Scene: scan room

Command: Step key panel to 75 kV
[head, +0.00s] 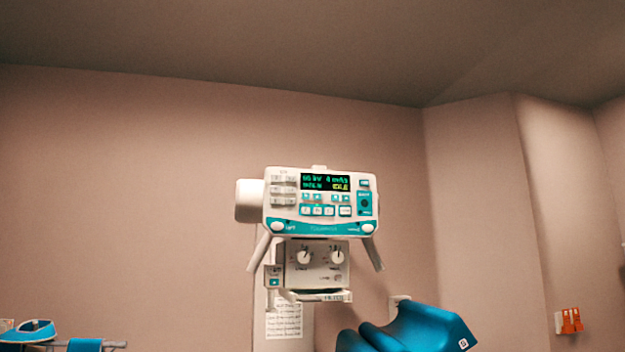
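The key panel (319,203) is a white and teal control unit on a wall column, facing me in the middle of the head view. Its dark display (325,182) shows green digits that look like a kV value in the sixties, with a mAs value to the right. The last kV digit is too small to read surely. Rows of small white and teal keys (326,210) lie under the display, with grey keys to its left. Neither of my grippers is in view.
A lower box with two knobs (318,262) hangs beneath the panel, between two slanted handles. A paper sheet (285,317) is below. A glossy blue shape (415,330) rises at lower right. Orange items (571,321) hang on the right wall. Blue gear (32,331) is at lower left.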

